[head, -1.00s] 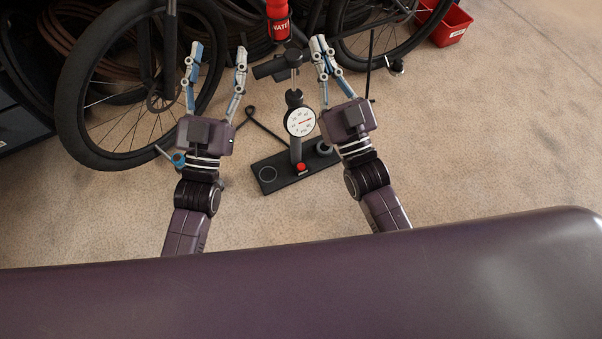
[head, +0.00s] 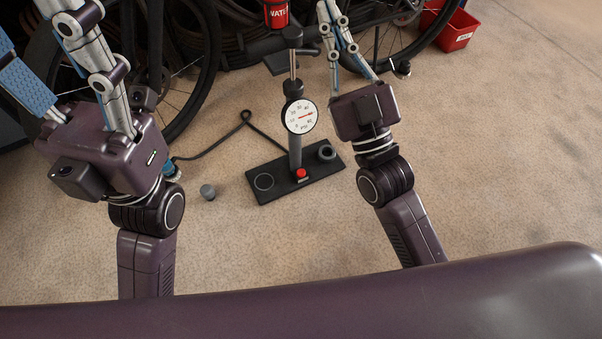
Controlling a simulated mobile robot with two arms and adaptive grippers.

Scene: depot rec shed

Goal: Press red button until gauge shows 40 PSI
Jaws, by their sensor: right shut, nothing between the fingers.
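A black floor pump stands upright on its dark base (head: 322,178). The round white gauge (head: 300,117) on its column has a red needle pointing to the right; the exact reading is too small to make out. The red button (head: 301,173) sits at the foot of the column, uncovered and touched by nothing. My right gripper (head: 329,10) is shut and empty, beyond and right of the gauge, close to the pump handle. My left gripper (head: 30,25) is raised large at the upper left, fingers spread and empty, its tips partly cut off by the frame.
A black hose (head: 215,143) runs from the pump to the left. A bicycle wheel (head: 195,85) and a red bottle (head: 276,14) are behind. A red bin (head: 456,28) stands upper right. Carpet before the pump is clear.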

